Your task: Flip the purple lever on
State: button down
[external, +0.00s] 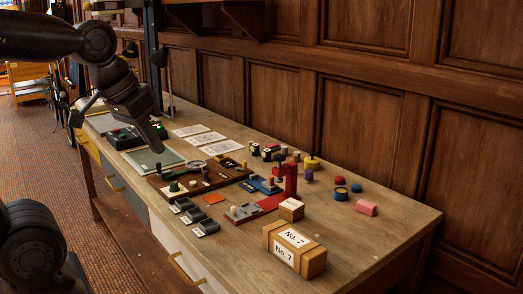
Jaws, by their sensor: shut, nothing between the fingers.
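I cannot make out a purple lever with certainty. A small purple piece (309,176) stands on the wooden table (345,210) right of the red stand, but its shape is too small to tell as a lever. A dark brown board (223,179) in the middle carries several small fittings, too small to tell apart. My gripper (160,132) is shut and empty, pointing down above the table's left part, left of and behind the brown board. My arm hides part of the table's far left.
A red stand (290,181) rises beside a blue tray (262,186). A wooden box marked No. 7 (295,249) stands near the front. Several grey blocks (206,228) lie by the near edge.

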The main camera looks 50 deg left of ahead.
jog(key=w+a+f+n+g+h, duration=0.1)
jog(key=w+a+f+n+h, duration=0.15)
jog(key=w+a+n, duration=0.5)
jog(key=w+a+f+n+g+h, duration=0.1)
jog(key=w+a+f+n, duration=0.2)
jog(key=w+a+n, duration=0.5)
jog(key=n+t+h, duration=0.2)
jog(key=n+t, duration=0.2)
jog(key=n, duration=0.7)
send_near(206, 174)
jog(key=s+a+r, duration=0.1)
jog(key=s+a, duration=0.1)
jog(key=a, duration=0.1)
jog(key=shift+s+a+r, duration=0.1)
jog(key=shift+s+r, duration=0.2)
jog(key=shift+r, duration=0.1)
jog(key=x, duration=1)
